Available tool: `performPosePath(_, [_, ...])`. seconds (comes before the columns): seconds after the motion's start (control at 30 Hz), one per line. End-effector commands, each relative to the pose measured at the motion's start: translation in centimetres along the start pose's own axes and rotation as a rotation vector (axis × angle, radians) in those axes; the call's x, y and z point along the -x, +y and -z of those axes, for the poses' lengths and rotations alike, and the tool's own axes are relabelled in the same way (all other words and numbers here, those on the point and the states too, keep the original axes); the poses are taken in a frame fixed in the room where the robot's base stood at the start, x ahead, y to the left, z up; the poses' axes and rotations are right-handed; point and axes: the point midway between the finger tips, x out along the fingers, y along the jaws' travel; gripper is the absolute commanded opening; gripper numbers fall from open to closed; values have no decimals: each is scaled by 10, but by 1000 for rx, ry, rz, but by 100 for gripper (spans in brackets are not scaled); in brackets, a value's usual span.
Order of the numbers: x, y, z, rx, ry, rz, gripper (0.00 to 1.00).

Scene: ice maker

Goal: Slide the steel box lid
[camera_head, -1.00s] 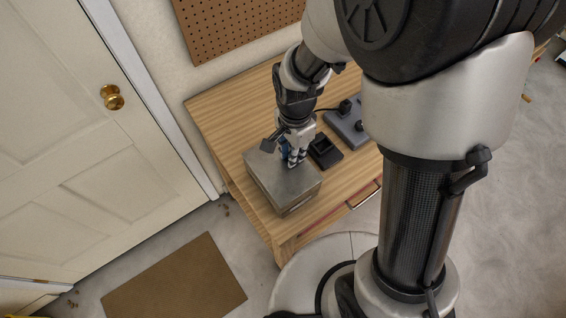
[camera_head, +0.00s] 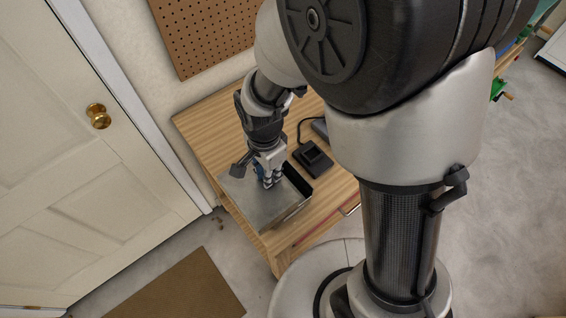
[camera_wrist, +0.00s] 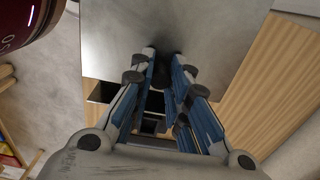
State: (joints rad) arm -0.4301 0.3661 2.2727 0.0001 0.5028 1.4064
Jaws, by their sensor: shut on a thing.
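The steel box (camera_head: 299,209) stands on the wooden table, with a dark strip of its inside open at its right end. Its flat grey lid (camera_head: 243,208) lies on top, shifted left so that it overhangs the box's left side. The lid also fills the upper middle of the wrist view (camera_wrist: 215,35). My gripper (camera_head: 270,181) points down at the lid's right part. In the wrist view its blue-padded fingers (camera_wrist: 164,68) are closed around a small dark knob on the lid; the knob is mostly hidden between the fingertips.
The wooden table (camera_head: 205,120) has bare room behind the box. A black device (camera_head: 312,159) with a cable sits just right of the box, close to its open end. A white door (camera_head: 100,190) is at left, and a brown mat (camera_head: 185,288) lies on the floor.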

Motion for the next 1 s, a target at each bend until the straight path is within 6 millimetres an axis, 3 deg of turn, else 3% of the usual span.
performPosePath(1.0, [0, 0, -52, 2, 0, 1, 0])
